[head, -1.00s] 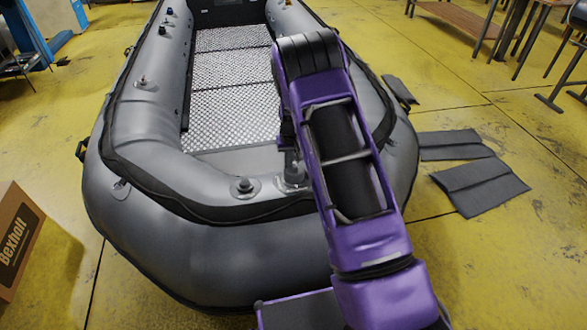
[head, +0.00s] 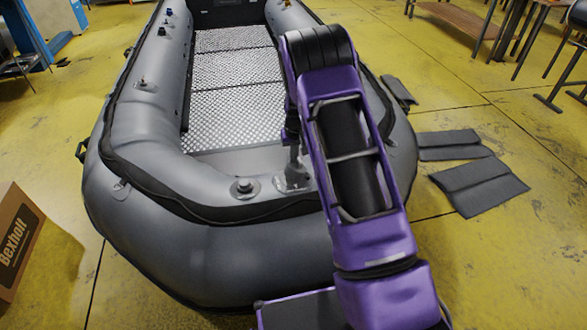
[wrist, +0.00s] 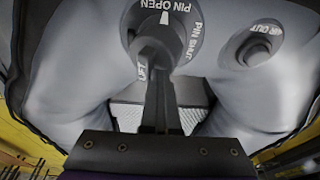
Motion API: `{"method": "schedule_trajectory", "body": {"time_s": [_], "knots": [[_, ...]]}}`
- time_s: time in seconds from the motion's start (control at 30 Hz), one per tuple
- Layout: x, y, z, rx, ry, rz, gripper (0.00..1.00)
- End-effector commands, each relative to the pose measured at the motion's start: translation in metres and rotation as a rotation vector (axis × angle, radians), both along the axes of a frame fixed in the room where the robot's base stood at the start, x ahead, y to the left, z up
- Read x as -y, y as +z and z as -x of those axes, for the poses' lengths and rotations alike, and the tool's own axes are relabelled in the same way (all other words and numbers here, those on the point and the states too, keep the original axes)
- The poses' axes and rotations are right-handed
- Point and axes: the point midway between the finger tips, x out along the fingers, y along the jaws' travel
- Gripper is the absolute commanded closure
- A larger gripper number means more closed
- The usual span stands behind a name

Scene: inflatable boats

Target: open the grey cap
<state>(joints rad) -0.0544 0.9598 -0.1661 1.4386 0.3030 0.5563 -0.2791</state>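The grey cap (wrist: 148,27) sits in a round valve on the grey boat's bow tube, inside a ring lettered PIN OPEN, PIN SHUT and LIFT. My gripper (wrist: 157,62) reaches down onto it in the wrist view, its dark fingers close together and their tips at the cap's middle. The fingers look shut on the cap, but they hide much of it and the exact contact. In the head view my gripper (head: 293,160) stands upright over the right-hand bow valve (head: 281,184), partly behind my purple arm.
A second valve (wrist: 255,46), lettered AIR OUT, lies close to the right in the wrist view; it also shows left of my gripper in the head view (head: 244,186). A cardboard box (head: 17,240) and dark pads (head: 478,186) lie on the yellow floor.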

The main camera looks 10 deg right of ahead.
Motion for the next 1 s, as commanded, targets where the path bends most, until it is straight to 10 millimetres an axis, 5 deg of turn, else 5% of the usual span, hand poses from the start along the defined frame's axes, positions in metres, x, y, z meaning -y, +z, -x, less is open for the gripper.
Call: {"method": "schedule_trajectory", "body": {"time_s": [0.03,1.0], "knots": [[0.018,-0.008,0.009,-0.022,-0.015,0.024,1.00],[-0.041,0.040,0.001,-0.013,-0.011,0.016,1.00]]}}
